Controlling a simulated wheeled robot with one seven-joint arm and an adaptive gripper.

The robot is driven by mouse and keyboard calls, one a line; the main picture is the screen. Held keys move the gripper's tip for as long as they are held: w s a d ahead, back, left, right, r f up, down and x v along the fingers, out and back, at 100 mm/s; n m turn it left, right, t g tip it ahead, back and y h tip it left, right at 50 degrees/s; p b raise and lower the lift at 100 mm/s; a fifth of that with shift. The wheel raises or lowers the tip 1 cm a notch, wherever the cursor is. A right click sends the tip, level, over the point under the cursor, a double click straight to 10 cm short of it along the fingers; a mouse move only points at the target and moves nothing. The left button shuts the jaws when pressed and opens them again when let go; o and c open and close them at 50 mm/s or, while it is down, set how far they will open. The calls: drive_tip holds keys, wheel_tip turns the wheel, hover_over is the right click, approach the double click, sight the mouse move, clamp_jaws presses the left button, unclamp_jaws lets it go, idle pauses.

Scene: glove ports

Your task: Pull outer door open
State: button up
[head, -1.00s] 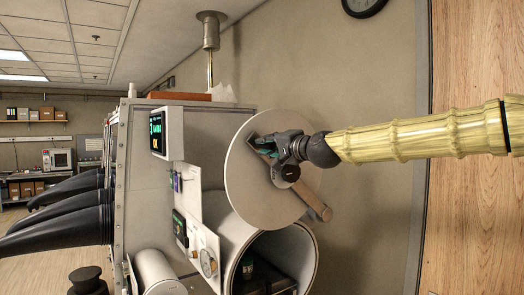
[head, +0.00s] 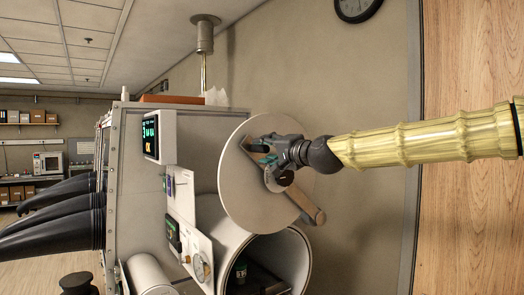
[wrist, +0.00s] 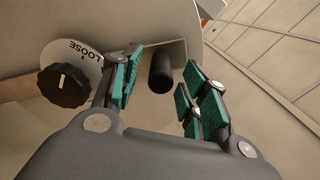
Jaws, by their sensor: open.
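The outer door is a round pale disc (head: 240,195), swung up and away from the mouth of the cylindrical port (head: 305,255), which stands open. A bar (head: 309,208) crosses the door's outer face. My gripper (head: 262,150) is at the upper part of the door. In the wrist view my gripper (wrist: 160,92) is open, with teal pads on either side of a short dark cylindrical grip (wrist: 161,72). I cannot tell whether either pad touches it. A black knob (wrist: 65,85) beside a "LOOSE" label sits left of the fingers.
The glove box (head: 140,195) has black gloves (head: 60,210) sticking out at left. A display (head: 159,137) and a gauge panel (head: 190,235) are on its near side. A wall (head: 350,90) is behind the door. Inside the port is a small dark container (head: 240,270) with a green top.

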drive_tip(key=v, duration=0.9)
drive_tip(key=shift+s+d, duration=0.2)
